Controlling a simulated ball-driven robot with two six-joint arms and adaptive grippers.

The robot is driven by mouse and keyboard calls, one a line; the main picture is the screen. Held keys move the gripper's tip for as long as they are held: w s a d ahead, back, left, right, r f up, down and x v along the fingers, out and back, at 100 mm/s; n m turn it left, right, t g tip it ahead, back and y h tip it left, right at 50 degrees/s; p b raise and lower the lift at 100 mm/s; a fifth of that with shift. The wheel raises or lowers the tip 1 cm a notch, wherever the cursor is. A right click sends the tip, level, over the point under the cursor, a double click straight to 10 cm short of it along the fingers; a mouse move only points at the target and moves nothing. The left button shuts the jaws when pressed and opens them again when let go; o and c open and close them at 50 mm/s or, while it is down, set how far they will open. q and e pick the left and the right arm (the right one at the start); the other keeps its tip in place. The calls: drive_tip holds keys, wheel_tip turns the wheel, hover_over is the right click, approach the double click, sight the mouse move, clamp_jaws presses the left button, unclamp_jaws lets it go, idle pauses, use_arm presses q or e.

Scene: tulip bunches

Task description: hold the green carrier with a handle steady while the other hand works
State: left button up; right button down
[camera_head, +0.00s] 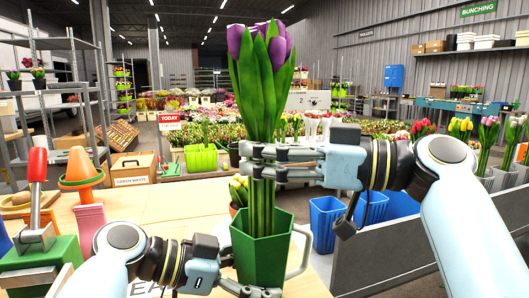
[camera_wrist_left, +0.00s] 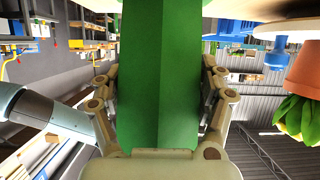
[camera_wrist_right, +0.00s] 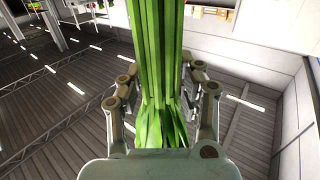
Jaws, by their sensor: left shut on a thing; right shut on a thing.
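The green carrier (camera_head: 258,262) stands upright at the front of the wooden table, its pale handle (camera_head: 304,248) on its right side. My left gripper (camera_head: 252,291) is low at the carrier and shut on it. In the left wrist view the carrier's green wall (camera_wrist_left: 158,70) runs between the two fingers. A bunch of purple tulips (camera_head: 262,70) with long green stems is upright above the carrier. My right gripper (camera_head: 262,160) is shut around the stems, which also show in the right wrist view (camera_wrist_right: 158,50). The stems reach down into the carrier's opening; their lower ends are hidden.
A pot of yellow tulips (camera_head: 238,188) stands behind the carrier. To the left are a green block with a red-handled tool (camera_head: 38,195) and an orange cone on a pink stand (camera_head: 82,175). Blue buckets (camera_head: 326,220) stand to the right. Table (camera_head: 190,213) left of the carrier is clear.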

drive_tip(key=shift+f, duration=0.15)
drive_tip(key=shift+f, duration=0.35)
drive_tip(key=shift+c, duration=0.7)
unclamp_jaws()
drive_tip(key=v, duration=1.2)
idle(0.5)
use_arm(q)
drive_tip(key=o, duration=1.2)
drive_tip(key=shift+o, duration=0.2)
